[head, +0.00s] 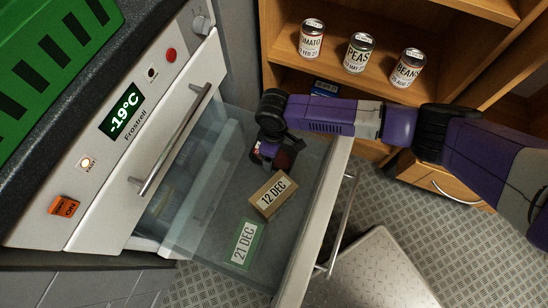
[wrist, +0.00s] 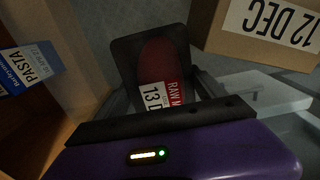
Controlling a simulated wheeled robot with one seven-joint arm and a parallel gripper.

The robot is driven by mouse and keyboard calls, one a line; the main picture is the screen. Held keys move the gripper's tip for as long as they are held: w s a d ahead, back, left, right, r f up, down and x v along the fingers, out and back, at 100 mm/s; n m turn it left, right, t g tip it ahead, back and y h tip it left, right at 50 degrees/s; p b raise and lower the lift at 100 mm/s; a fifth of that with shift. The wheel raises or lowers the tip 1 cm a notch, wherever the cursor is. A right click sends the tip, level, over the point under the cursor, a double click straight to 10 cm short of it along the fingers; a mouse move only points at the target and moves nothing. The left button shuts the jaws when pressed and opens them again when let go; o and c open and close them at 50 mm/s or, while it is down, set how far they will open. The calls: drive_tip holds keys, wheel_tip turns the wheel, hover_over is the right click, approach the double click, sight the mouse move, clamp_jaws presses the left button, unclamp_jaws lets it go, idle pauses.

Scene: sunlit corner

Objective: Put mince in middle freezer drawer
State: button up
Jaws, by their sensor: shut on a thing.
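The mince, a dark red pack in a black tray (head: 287,158), is held in my gripper (head: 271,140) at the drawer's far end. In the wrist view the mince (wrist: 163,65) has a white and red label reading "RAW M" and "13 D", partly hidden by my gripper. The open freezer drawer (head: 211,247) has clear walls and a white front. The mince is over or inside it; its height above the floor is unclear. A closed drawer with a handle (head: 172,138) is above; which drawer is open I cannot tell.
A brown box marked 12 DEC (head: 273,194) lies close to the mince in the drawer. A green-edged pack marked 21 DEC (head: 243,244) lies nearer the front left. A wooden shelf (head: 290,70) with several cans stands behind. A metal-topped object (head: 375,270) stands beside the drawer.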

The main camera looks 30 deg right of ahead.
drive_tip(key=shift+f+b, duration=0.5)
drive_tip(key=shift+f, duration=1.3)
drive_tip(key=shift+f, duration=0.1)
drive_tip(key=o, duration=1.8)
wheel_tip(320, 180, up, 12)
drive_tip(key=p, duration=0.4)
